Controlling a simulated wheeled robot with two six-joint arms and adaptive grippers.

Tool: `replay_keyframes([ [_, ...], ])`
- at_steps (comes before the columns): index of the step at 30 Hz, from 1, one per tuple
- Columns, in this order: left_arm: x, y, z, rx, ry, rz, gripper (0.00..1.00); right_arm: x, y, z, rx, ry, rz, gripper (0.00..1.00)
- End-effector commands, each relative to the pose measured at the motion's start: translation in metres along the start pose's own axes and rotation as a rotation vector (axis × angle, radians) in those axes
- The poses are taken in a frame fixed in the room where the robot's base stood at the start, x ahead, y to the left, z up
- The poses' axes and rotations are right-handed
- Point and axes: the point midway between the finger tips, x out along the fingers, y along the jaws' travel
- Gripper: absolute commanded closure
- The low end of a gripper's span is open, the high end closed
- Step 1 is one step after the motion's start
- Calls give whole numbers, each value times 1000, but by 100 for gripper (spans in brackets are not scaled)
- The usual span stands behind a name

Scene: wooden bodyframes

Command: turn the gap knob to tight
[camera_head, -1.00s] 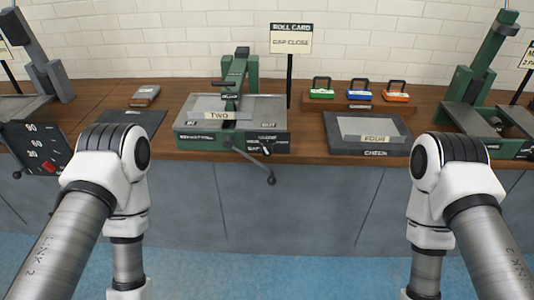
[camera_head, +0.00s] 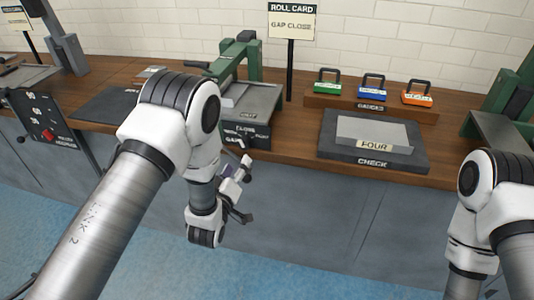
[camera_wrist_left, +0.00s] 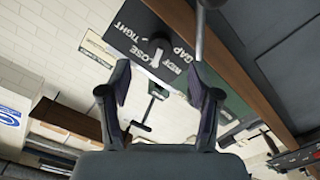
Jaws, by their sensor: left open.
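The gap knob (camera_wrist_left: 159,44) is a small dark knob on a dark panel (camera_wrist_left: 130,32) in the left wrist view. In the head view the panel (camera_head: 258,131) is on the front of the green machine, partly behind my left arm. My left gripper (camera_head: 238,186) is in front of the bench, below the panel. In the left wrist view its fingers (camera_wrist_left: 158,72) are open and apart, with the knob beyond the gap between them. My right gripper is out of view.
A grey rod (camera_wrist_left: 200,30) crosses the top of the left wrist view near the right finger. The roll card (camera_head: 291,22) reads GAP CLOSE. The check plate (camera_head: 372,155) and a gauge rack (camera_head: 370,106) with coloured gauges are to the right on the bench.

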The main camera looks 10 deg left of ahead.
Motion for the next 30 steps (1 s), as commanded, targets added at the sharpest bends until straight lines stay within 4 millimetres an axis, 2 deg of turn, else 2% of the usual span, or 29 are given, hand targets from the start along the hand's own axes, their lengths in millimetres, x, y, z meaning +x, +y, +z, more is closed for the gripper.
replay_keyframes([
  [1, 2, 0, 3, 3, 6, 10, 37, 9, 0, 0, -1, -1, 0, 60],
  [5, 9, 5, -2, 4, 11, 17, 37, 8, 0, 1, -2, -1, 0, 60],
  [17, 75, 6, -2, 6, 9, 15, 37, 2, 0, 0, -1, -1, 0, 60],
  [26, 81, 5, -2, 6, 7, 13, 37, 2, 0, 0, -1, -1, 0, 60],
  [30, 81, 5, -2, 6, 7, 13, 87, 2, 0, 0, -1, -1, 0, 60],
])
